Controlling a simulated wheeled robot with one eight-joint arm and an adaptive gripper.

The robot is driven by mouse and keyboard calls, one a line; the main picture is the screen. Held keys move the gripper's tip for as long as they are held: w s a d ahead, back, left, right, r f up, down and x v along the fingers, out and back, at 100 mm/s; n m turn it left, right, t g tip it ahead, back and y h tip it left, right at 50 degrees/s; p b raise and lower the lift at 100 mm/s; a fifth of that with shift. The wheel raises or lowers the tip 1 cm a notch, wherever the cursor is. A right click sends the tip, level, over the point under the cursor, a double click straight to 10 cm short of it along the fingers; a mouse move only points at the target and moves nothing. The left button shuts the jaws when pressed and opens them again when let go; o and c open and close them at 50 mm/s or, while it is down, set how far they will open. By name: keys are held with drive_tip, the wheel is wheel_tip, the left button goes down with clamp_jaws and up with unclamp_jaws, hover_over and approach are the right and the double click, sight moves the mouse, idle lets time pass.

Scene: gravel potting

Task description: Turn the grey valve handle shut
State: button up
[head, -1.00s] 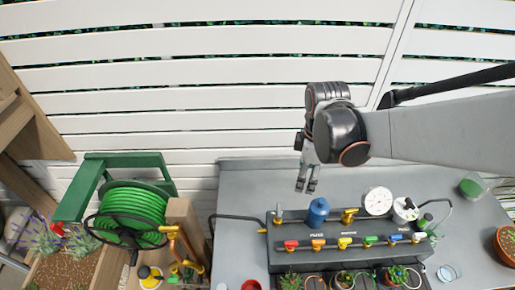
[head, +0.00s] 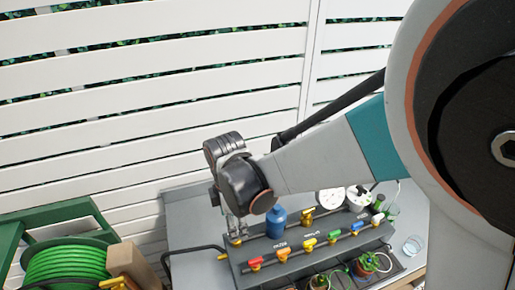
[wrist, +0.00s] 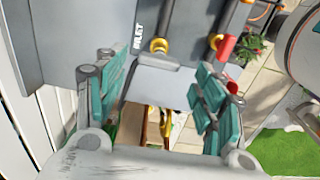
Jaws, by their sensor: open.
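My gripper (wrist: 163,97) is open, with one teal-padded finger on each side of the handle. The handle lies between the fingers in the picture; I see no clear contact, and the depth between them is hard to judge. In the head view my gripper (head: 234,226) points down at the left end of the grey manifold (head: 250,279), over the brass inlet valve, and hides most of the handle.
A blue canister (head: 276,221) stands just right of my gripper, with gauges (head: 331,201) farther right. A row of coloured valves, starting with a red one (head: 256,263), runs along the manifold front. A black pipe (head: 190,255) leaves at left. A green hose reel (head: 66,267) stands lower left.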

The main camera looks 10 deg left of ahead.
drive_tip(key=shift+f+b, duration=0.6)
drive_tip(key=shift+f, duration=0.85)
drive_tip(key=shift+w, duration=0.1)
drive_tip(key=c, duration=1.1)
drive_tip(key=shift+o, duration=0.2)
